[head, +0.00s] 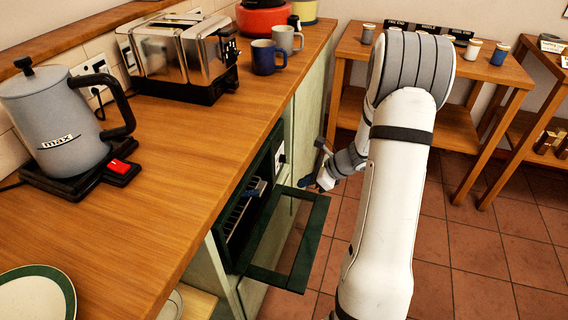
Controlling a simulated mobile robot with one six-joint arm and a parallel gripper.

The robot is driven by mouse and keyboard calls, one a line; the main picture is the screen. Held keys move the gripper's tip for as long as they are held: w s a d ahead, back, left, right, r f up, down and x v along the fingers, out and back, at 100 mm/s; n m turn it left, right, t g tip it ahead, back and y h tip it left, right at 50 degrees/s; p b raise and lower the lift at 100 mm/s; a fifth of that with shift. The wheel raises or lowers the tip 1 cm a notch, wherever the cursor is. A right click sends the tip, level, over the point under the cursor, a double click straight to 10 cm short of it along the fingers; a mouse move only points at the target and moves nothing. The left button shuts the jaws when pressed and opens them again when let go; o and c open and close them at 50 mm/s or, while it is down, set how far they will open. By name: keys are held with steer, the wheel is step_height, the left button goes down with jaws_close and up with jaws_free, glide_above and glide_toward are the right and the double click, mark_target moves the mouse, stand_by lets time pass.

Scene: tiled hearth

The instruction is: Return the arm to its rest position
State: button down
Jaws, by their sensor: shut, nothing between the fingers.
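My arm rises on the right side of the head view, bends over at the top and reaches down toward the left. My gripper (308,183) is small and dark in this view. It is shut and empty, in front of the counter and close to the far end of the open oven door (300,262). I cannot tell whether it touches the door. The green-framed glass door is swung down. Inside the oven (238,215) a wire rack shows, with a small blue thing (256,190) near its opening.
The wooden counter (190,165) holds a grey kettle (60,125), a toaster (180,55), a blue mug (268,57), a grey mug (288,40) and a plate (35,295). A wooden side table (450,75) with jars stands behind. Tiled floor (480,265) is clear at right.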

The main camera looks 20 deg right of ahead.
steer(key=s+a+r+n+g+h+p, duration=0.1)
steer(key=s+a+r+n+p, duration=0.25)
steer(key=r, duration=0.35)
steer(key=s+a+r+n+g+p, duration=0.1)
steer(key=s+a+r+n+p, duration=0.2)
steer(key=r+n, duration=0.3)
steer(key=s+a+r+n+g+h+p, duration=0.1)
steer(key=s+a+r+n+p, duration=0.2)
steer(key=r, duration=0.5)
steer(key=s+r+n+h+p, duration=0.5)
steer(key=s+r+n+p, duration=0.3)
steer(key=s+r+n, duration=0.4)
step_height(320, 180, up, 4)
steer(key=shift+s+a+f+p, duration=0.25)
steer(key=shift+s+p, duration=0.1)
steer(key=shift+s, duration=0.55)
steer(key=shift+a+n, duration=0.1)
steer(key=shift+n, duration=0.25)
